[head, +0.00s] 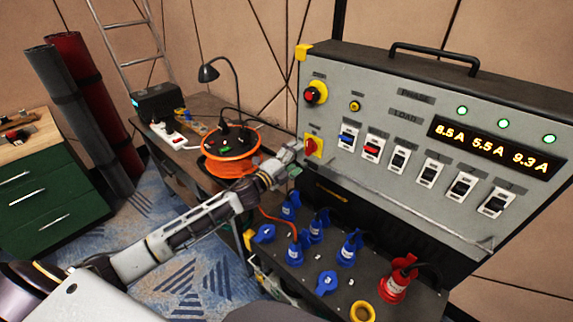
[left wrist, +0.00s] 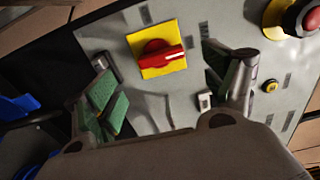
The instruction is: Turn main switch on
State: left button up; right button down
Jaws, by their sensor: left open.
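The main switch (head: 313,146) is a red rotary knob on a square yellow plate, low on the left side of the grey panel. In the left wrist view the main switch (left wrist: 162,52) sits between the fingertips in the picture, its red handle pointing right. My left gripper (head: 291,158) is just left of and below the switch in the head view. Its green-padded fingers (left wrist: 170,80) are spread, with nothing between them; the knob looks a little beyond their tips. Contact with the panel cannot be told. My right gripper is not in view.
A red emergency button (head: 315,93) sits above the switch. Several rocker switches (head: 397,160) line the panel under a lit display (head: 495,147). Blue plugs (head: 349,247) and a red plug (head: 397,279) stand below. An orange cable reel (head: 231,155) is on the bench at left.

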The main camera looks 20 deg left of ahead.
pick_arm(q)
jog(key=shift+v, duration=2.1)
jog(key=shift+s, duration=0.1)
